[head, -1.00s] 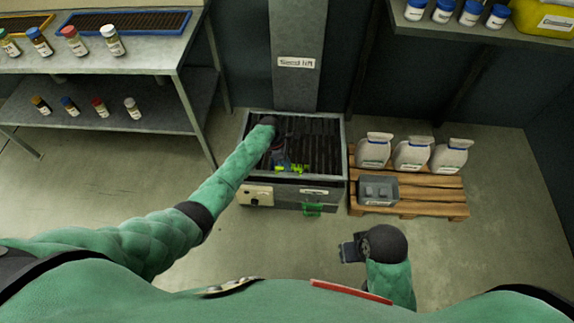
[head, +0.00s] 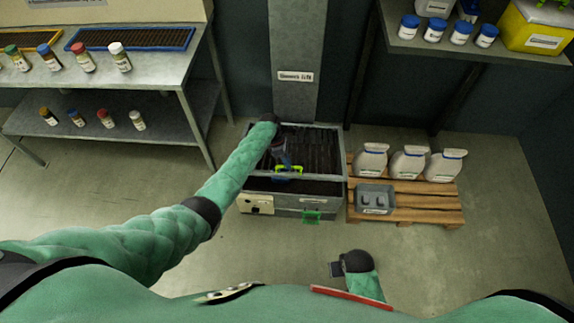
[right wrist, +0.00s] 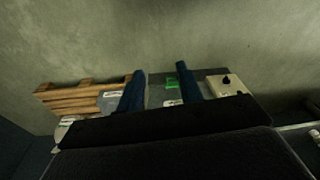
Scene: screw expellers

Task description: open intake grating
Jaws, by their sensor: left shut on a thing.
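The intake grating (head: 318,150) is a dark slatted panel in a grey metal frame on top of the intake box (head: 285,203). Its front bar stands a little above the box's front rim, with a dark gap (head: 315,187) showing between them. My left gripper (head: 286,171) is shut on the yellow-green handle (head: 297,170) at the grating's front. The gripper and forearm hide the grating's left part. My right gripper (right wrist: 158,88) is open and empty, well in front of the box.
A wooden pallet (head: 420,207) with white containers (head: 408,162) and a grey bin (head: 375,198) stands close to the box's right. A metal shelf table (head: 170,75) with bottles is at left. A grey column (head: 296,50) rises behind the box. Floor in front is clear.

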